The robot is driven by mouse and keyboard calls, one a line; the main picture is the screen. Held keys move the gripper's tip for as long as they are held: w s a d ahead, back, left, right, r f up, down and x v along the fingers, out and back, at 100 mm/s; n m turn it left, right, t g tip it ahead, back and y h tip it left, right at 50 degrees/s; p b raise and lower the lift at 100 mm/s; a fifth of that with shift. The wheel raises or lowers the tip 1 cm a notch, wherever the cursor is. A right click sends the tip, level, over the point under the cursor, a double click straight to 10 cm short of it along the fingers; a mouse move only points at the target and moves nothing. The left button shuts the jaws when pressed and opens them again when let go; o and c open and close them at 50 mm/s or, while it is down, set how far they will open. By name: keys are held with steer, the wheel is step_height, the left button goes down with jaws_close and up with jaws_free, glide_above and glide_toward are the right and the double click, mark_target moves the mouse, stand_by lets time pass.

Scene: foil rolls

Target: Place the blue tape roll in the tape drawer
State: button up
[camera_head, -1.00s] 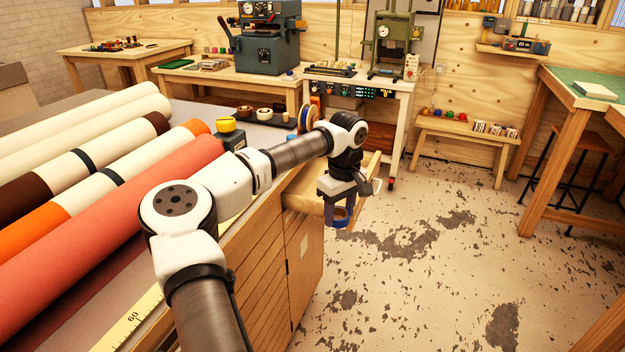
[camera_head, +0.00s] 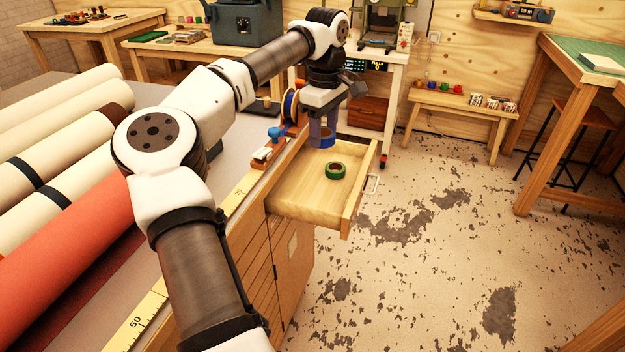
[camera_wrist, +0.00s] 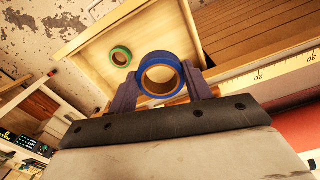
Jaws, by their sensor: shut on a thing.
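The blue tape roll (camera_wrist: 149,88) is between the fingers of my gripper (camera_wrist: 163,92) in the wrist view, and the gripper is shut on it. In the head view my gripper (camera_head: 322,134) points down over the back part of the open drawer (camera_head: 287,207), and the blue roll (camera_head: 327,142) shows low between its fingers. The roll appears to be above the drawer floor. A green tape roll (camera_head: 335,170) lies flat inside the drawer; it also shows in the wrist view (camera_wrist: 120,57).
The drawer juts out of a wooden cabinet (camera_head: 262,265) whose worktop carries large coloured rolls (camera_head: 75,240) and a yellow ruler strip (camera_head: 140,317). A small stand with a blue knob (camera_head: 272,146) is left of the drawer.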

mark_target(322, 201)
step_height(322, 201, down, 18)
steer(key=p, duration=0.2)
steer(key=shift+r+p, duration=0.2)
steer(key=shift+p, duration=0.1)
steer(key=shift+f, duration=0.15)
steer(key=o, duration=1)
steer(key=shift+c, duration=0.2)
step_height(322, 201, up, 12)
steer(key=b, duration=0.2)
steer(key=shift+r+b, duration=0.2)
steer(key=shift+b, duration=0.15)
